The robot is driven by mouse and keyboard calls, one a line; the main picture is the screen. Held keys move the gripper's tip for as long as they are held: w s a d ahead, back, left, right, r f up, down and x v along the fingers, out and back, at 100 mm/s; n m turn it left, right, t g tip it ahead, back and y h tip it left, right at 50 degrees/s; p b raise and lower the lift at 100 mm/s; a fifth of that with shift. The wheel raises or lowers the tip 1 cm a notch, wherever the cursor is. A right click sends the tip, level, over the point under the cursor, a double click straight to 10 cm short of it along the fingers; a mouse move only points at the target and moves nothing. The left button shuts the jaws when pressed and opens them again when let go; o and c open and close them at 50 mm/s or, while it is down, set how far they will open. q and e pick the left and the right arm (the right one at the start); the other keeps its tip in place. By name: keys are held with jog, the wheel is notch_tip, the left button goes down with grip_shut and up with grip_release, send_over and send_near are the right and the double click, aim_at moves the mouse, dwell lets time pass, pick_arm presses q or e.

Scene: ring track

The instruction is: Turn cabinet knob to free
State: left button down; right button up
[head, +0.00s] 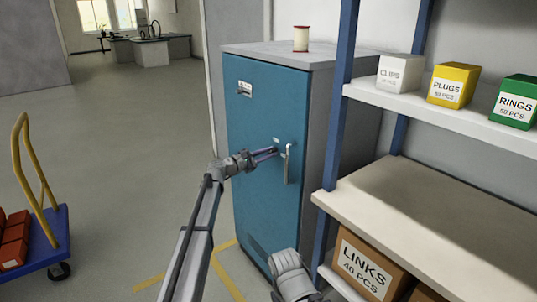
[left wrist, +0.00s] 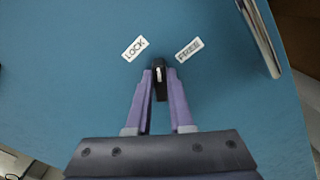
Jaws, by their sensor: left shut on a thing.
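The blue cabinet (head: 265,120) stands upright with its door closed. In the left wrist view a small black knob (left wrist: 160,63) with a white mark sits on the blue door. A LOCK label (left wrist: 135,48) is up and left of it, and a FREE label (left wrist: 189,49) is up and right. The knob's mark points about midway between the two labels. My left gripper (head: 274,153) reaches the door just left of the handle (head: 289,164). Its purple fingers (left wrist: 160,78) are shut on the knob from both sides. My right gripper does not show.
A shelf rack (head: 420,180) stands close at the right, with boxes on it. A spool (head: 301,39) stands on the cabinet top. A blue cart (head: 58,230) with a yellow handle is at the left. The floor between cart and cabinet is clear.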

pick_arm(q)
jog(key=m, duration=1)
jog(key=shift+s+f, duration=0.1)
jog(key=shift+f, duration=0.15)
jog(key=shift+m, duration=0.4)
jog(key=c, duration=0.8)
grip_release()
jog(key=shift+s, duration=0.1)
jog(key=v, duration=0.7)
jog(key=shift+a, duration=0.25)
